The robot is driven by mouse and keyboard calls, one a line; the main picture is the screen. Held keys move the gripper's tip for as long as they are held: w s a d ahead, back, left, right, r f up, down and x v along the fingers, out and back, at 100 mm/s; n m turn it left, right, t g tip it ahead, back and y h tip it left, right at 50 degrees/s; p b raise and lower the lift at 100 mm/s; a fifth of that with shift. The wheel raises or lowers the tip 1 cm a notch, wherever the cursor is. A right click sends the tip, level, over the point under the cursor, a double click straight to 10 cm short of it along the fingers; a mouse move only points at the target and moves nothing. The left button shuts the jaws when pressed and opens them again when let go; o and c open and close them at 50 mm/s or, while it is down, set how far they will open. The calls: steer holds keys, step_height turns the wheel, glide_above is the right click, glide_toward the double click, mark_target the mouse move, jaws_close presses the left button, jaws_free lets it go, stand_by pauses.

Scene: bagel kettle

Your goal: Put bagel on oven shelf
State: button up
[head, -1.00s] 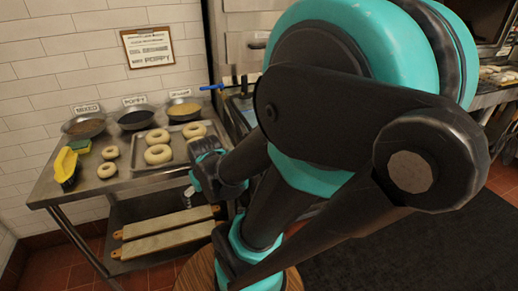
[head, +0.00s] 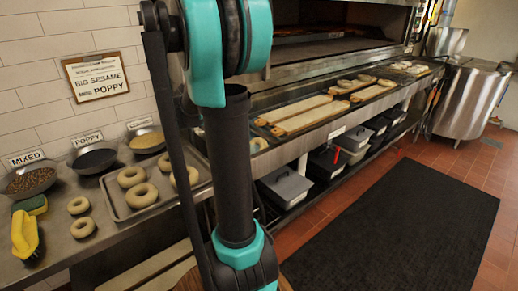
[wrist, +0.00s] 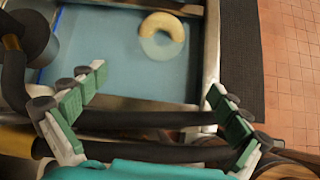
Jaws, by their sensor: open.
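In the wrist view, my gripper (wrist: 158,82) is open and empty, its green pads wide apart. A pale bagel (wrist: 162,24) lies ahead of the fingers in a blue-floored, metal-rimmed basin; its lower part looks blue-tinted. In the head view, several bagels (head: 142,195) sit on a metal tray (head: 118,206) on the left counter, partly hidden by my arm. The oven (head: 330,22) stands open at the back, with a dark interior. My gripper is hidden in the head view.
Bowls stand by the wall, including a mixed topping bowl (head: 30,182). A yellow-handled brush (head: 25,235) lies on the counter. Long boards (head: 308,115) lie on a ledge before the oven. A steel kettle (head: 468,98) stands far right. A dark floor mat (head: 400,215) is clear.

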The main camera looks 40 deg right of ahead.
steer(key=shift+n, duration=0.4)
steer(key=x, duration=0.4)
steer(key=d+r+x, duration=0.1)
steer(key=x, duration=0.7)
steer(key=shift+w+d, duration=0.25)
steer(key=shift+d, duration=0.2)
steer(key=shift+x, duration=2.65)
steer(key=shift+s+a+f, duration=0.1)
steer(key=shift+s, duration=0.05)
steer(key=c, duration=1.1)
